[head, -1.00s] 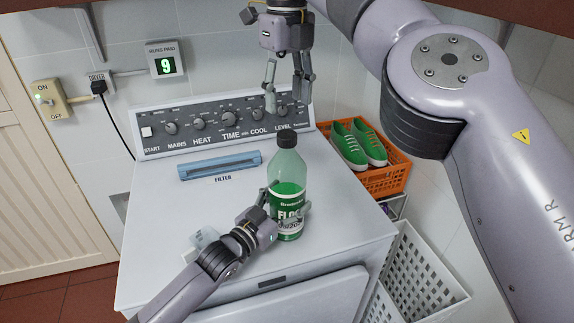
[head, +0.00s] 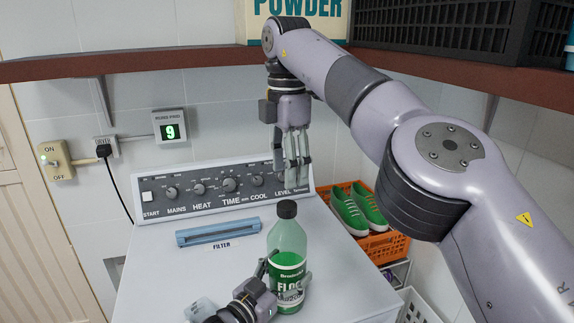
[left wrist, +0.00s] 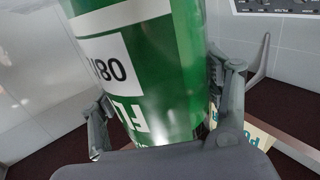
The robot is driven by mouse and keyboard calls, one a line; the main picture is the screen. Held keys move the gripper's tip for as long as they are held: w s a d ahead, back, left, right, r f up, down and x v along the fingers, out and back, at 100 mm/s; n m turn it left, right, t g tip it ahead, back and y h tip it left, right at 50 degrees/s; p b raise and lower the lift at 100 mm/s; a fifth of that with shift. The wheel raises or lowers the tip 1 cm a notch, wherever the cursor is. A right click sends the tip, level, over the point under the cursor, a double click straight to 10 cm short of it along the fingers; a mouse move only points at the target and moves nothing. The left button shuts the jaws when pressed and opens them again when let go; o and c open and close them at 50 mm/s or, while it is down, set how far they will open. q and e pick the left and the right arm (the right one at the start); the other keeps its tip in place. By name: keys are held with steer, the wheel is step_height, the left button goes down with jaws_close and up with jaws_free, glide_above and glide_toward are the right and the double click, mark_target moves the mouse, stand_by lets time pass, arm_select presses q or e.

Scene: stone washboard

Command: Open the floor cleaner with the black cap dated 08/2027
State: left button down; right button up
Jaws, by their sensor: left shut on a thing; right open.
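A green, partly see-through floor cleaner bottle (head: 289,243) with a black cap (head: 286,209) stands upright on the white machine top. The cap is on. My left gripper (head: 287,284) is shut around the lower part of the bottle. In the left wrist view the bottle (left wrist: 165,75) fills the middle between the fingers, with part of a label (left wrist: 105,70) showing upside-down characters that look like "08/"; the rest of the date is cut off. My right gripper (head: 292,177) is open and empty, pointing down just above and behind the cap in the head view.
The control panel (head: 225,190) with knobs and a blue filter handle (head: 218,232) lie behind and left of the bottle. An orange crate (head: 392,246) with green shoes (head: 360,209) stands at right. A brown shelf (head: 170,68) overhangs above.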

mark_target(287, 204)
steer(key=m, duration=0.5)
steer(key=shift+m, duration=0.4)
steer(key=shift+f+m, duration=0.15)
steer(key=shift+m, duration=0.15)
steer(key=shift+f, duration=3.85)
